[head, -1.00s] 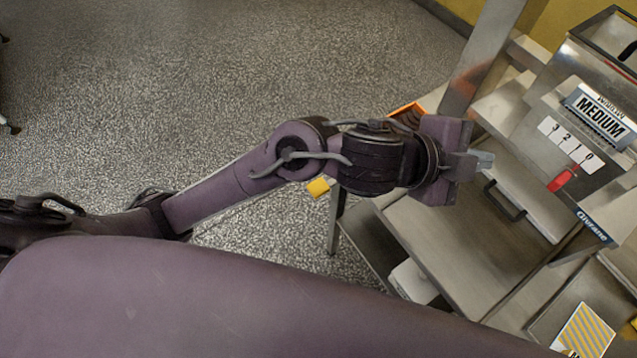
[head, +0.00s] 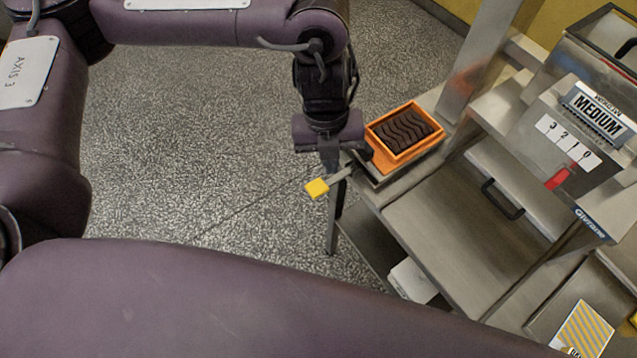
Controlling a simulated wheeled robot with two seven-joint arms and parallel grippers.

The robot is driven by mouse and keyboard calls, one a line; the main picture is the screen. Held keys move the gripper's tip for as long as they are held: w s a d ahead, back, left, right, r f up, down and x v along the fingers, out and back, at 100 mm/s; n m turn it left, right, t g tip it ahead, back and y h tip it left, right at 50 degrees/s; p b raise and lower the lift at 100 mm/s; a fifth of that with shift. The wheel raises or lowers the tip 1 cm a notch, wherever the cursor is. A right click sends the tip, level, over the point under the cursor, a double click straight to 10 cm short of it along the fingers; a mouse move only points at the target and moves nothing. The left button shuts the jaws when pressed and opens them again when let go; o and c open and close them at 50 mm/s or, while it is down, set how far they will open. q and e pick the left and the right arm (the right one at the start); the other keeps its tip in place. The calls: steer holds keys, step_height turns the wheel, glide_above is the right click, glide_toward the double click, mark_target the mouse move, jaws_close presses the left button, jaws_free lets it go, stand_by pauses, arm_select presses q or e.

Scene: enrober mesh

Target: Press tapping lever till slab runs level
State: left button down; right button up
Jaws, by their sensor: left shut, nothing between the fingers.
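The tapping lever, a grey bar with a yellow end pad (head: 317,188), sticks out to the left from the front of a metal stand. An orange mould (head: 399,159) sits on the stand with a dark brown slab (head: 404,132) in it, its top marked with wavy ridges. My left gripper (head: 329,170) points down at the lever, just above and right of the yellow pad. Its fingers are shut and empty. I cannot tell whether the fingertips touch the lever. My right gripper is out of view.
The steel machine at right carries a MEDIUM sign (head: 597,113), a 3-2-1-0 scale with a red pointer (head: 557,179) and a black-handled panel (head: 503,199). A yellow-striped card (head: 582,330) lies at lower right. The speckled floor (head: 200,150) at left is clear.

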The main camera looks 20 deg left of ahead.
mark_target(316, 185)
arm_select(q)
steer(key=a, duration=0.2)
steer(key=a+r+y, duration=0.1)
steer(key=shift+w, duration=0.3)
steer(key=f+b, duration=0.4)
steer(key=b, duration=0.1)
steer(key=f+b, duration=0.2)
steer(key=f, duration=0.1)
steer(key=shift+s+d, duration=0.15)
steer(key=shift+s, duration=0.15)
